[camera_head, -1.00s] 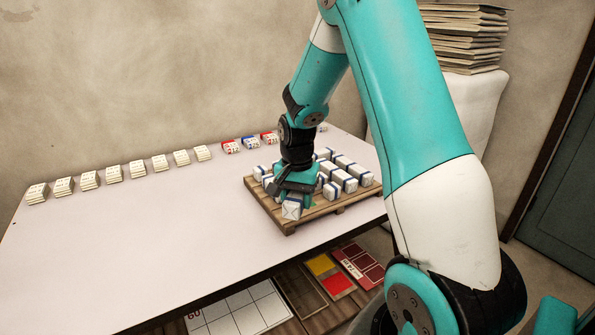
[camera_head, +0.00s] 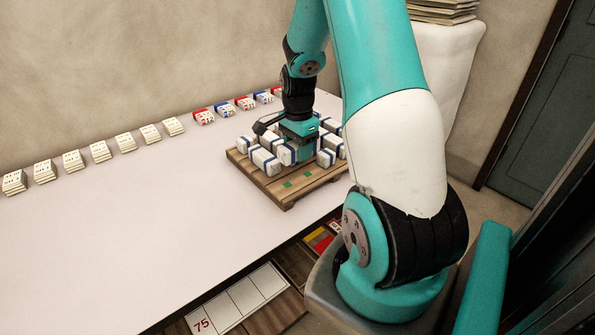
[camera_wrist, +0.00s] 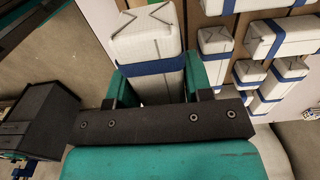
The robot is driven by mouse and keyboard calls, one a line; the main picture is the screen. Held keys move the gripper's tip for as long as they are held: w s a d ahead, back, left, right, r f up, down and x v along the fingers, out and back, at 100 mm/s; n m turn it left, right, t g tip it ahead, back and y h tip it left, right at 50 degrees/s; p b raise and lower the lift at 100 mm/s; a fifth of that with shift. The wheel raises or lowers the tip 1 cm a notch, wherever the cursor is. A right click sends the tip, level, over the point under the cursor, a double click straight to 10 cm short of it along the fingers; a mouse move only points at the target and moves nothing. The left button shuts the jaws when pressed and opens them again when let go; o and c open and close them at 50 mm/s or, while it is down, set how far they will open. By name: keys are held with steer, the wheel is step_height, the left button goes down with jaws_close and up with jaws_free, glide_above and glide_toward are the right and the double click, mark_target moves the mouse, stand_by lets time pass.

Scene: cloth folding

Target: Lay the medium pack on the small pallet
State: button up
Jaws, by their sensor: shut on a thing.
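My gripper (camera_head: 303,148) is over the wooden pallet (camera_head: 300,193) in the head view, low among the packs. In the wrist view my gripper (camera_wrist: 158,90) is shut on a white pack (camera_wrist: 148,45) with a blue band, between its teal fingers. This pack (camera_head: 286,154) also shows in the head view, partly hidden by the gripper. I cannot tell whether its underside touches the pallet. Other white packs with blue bands (camera_head: 265,161) sit on the pallet on both sides. The pallet's front part is bare, with green marks.
A row of small paper bundles (camera_head: 99,151) lines the table's back edge, with red- and blue-banded ones (camera_head: 225,110) nearer the pallet. The white table (camera_head: 130,215) is clear left of the pallet. A shelf with printed boards (camera_head: 235,300) lies below the front edge.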

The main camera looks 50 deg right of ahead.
mark_target(298, 179)
step_height(298, 179, down, 8)
steer(key=shift+r, duration=0.2)
steer(key=shift+f, duration=0.15)
steer(key=o, duration=1)
steer(key=shift+c, duration=0.2)
